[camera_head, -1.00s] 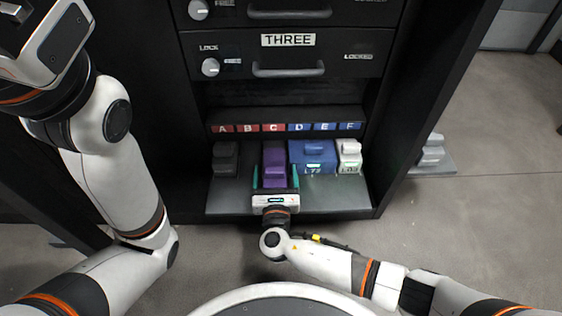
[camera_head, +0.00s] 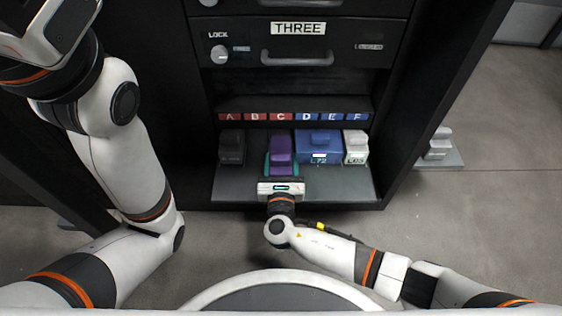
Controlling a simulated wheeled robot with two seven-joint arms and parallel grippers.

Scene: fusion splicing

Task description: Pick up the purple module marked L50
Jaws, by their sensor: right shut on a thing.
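The purple module (camera_head: 281,149) stands on the grey shelf of the black cabinet, between a dark module and a blue one. Its front face is hidden by my right gripper, so I cannot read its marking. My right gripper (camera_head: 281,168) reaches in from the front, with its teal fingers shut on the two sides of the purple module. I see no clear gap under the module. My left arm rises at the left. What seems to be its gripper body is cut off at the top left corner, with its fingers out of sight.
A dark module (camera_head: 232,147) stands left of the purple one. A blue module (camera_head: 318,146) marked L72 and a white-grey module (camera_head: 355,146) stand to the right. Letter tags A to F (camera_head: 293,117) run behind them. The shelf (camera_head: 340,187) is bare at its front right.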

